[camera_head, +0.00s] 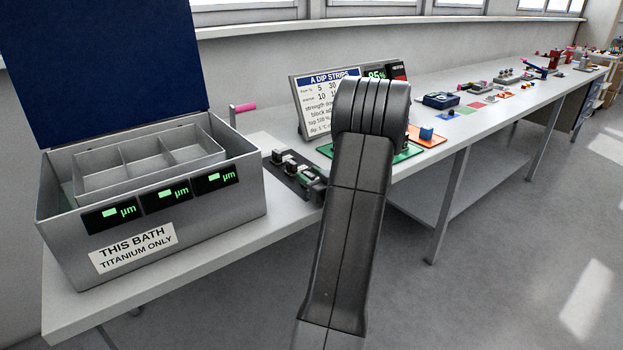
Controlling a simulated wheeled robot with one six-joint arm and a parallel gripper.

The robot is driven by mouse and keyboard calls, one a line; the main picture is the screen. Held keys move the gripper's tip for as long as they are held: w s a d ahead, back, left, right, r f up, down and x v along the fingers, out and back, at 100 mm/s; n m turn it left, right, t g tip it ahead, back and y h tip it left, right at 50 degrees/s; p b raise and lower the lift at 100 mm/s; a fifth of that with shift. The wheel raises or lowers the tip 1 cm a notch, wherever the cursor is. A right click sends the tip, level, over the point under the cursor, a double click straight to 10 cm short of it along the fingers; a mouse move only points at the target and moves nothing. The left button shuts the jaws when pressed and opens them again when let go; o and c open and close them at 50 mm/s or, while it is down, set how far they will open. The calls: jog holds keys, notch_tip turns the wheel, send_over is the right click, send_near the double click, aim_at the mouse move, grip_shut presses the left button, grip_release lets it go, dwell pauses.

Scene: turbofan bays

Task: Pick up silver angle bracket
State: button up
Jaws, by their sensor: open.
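My arm hides the bench just right of the holder.
A grey bath (165,262) with an open blue lid (105,60) stands at the left, holding a divided tray. A "A DIP STRIPS" sign (316,98) stands behind my arm. The long bench (425,155) carries several small items rightward. The floor (500,260) at right is clear.

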jog(key=shift+w+a, duration=0.15)
jog(key=shift+w, duration=0.05)
grip_shut()
jog(key=shift+r, duration=0.1)
